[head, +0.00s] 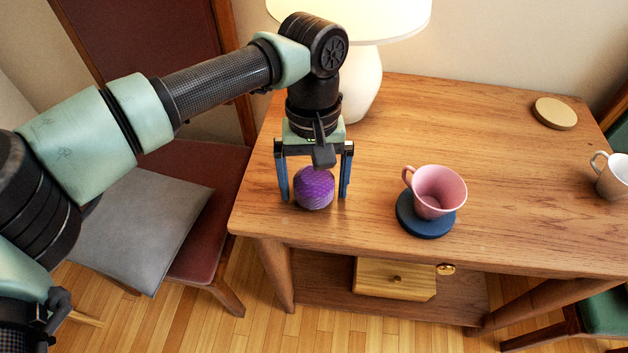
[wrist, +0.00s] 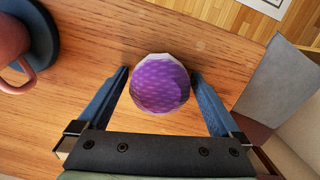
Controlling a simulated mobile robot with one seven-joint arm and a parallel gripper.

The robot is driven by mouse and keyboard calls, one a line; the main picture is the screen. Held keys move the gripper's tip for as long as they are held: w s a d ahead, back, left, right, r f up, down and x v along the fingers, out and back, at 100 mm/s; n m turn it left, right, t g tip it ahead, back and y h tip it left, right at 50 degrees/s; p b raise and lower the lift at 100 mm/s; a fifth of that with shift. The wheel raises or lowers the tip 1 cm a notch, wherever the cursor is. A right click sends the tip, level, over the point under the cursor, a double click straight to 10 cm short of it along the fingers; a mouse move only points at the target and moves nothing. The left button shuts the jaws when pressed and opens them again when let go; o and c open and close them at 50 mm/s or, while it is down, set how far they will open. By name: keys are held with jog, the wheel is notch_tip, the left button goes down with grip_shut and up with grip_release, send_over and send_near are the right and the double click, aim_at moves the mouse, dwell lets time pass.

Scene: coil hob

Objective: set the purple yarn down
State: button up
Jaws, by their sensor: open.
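The purple yarn (head: 314,188) is a round ball resting on the wooden table (head: 330,235) near its front left corner. It also shows in the wrist view (wrist: 160,83), between the two blue fingers. My gripper (head: 316,195) points down over the ball, with one finger on each side. The fingers are open. In the wrist view my gripper (wrist: 160,85) shows a gap between the ball and each finger.
A pink cup (head: 438,191) stands on a dark blue coaster (head: 426,222) to the right of the yarn. A white lamp (head: 362,85) is behind my gripper. The table's front edge is close.

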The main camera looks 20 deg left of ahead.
jog(key=r+p, duration=0.1)
jog(key=r, duration=0.3)
jog(key=w+r+p, duration=0.1)
jog(key=r, duration=0.3)
jog(key=r+p, duration=0.1)
jog(key=r, duration=0.3)
jog(key=shift+w+a+r, duration=0.15)
jog(key=shift+a, duration=0.2)
